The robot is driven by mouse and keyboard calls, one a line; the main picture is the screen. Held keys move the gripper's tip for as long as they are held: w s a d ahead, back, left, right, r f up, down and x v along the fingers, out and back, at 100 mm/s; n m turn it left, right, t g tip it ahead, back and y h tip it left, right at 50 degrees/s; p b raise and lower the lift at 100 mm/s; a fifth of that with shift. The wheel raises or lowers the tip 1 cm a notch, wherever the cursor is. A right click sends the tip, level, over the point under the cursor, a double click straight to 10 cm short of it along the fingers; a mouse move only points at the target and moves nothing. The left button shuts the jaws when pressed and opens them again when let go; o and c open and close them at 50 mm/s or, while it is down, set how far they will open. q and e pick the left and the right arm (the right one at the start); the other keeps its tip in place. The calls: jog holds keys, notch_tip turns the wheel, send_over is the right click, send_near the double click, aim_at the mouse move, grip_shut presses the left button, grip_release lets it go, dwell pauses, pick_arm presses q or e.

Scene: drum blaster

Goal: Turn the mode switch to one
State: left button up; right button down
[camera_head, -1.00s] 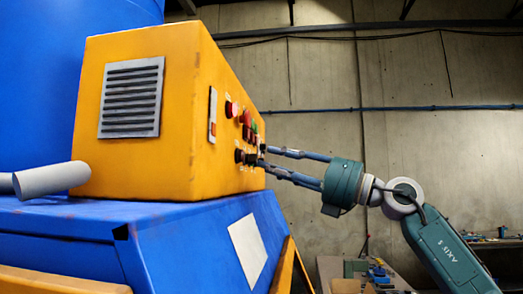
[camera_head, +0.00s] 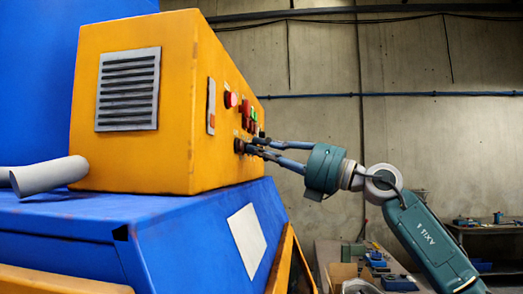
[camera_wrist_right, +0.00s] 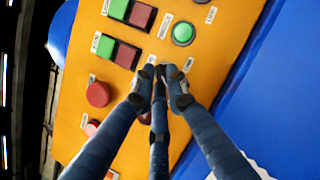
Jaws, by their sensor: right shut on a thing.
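The yellow control box (camera_head: 140,155) carries buttons and switches on its right-hand face. My right gripper (camera_head: 257,147) reaches in from the right, its fingertips at the lower row of controls on that face. In the right wrist view the three fingers (camera_wrist_right: 162,82) come together at the panel, below a round green button (camera_wrist_right: 183,33). They are shut on a small control there, which the fingertips almost wholly hide. I cannot read its label or its setting. My left gripper is not in view.
In the right wrist view, green-and-red button pairs (camera_wrist_right: 118,50) and a red round button (camera_wrist_right: 98,94) lie close to the fingers. The box stands on a blue housing (camera_head: 60,235). A cluttered workbench (camera_head: 330,255) stands behind at the right.

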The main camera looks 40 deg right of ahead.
jog(key=shift+w+d+f+n+g+y+p, duration=0.15)
jog(key=shift+n+g+y+p, duration=1.2)
jog(key=shift+n, duration=2.5)
jog(key=shift+w+d+n+g+y+p, duration=0.1)
jog(key=shift+n+g+y+p, duration=1.2)
jog(key=shift+n, duration=2.5)
jog(key=shift+w+d+f+n+g+y+p, duration=0.15)
jog(key=shift+n+g+y+p, duration=1.15)
jog(key=shift+n, duration=2.55)
jog(key=shift+t+y+b, duration=0.35)
jog(key=shift+t, duration=0.1)
jog(key=c, duration=1.7)
grip_release()
jog(key=shift+c, duration=0.2)
jog(key=shift+s, duration=0.1)
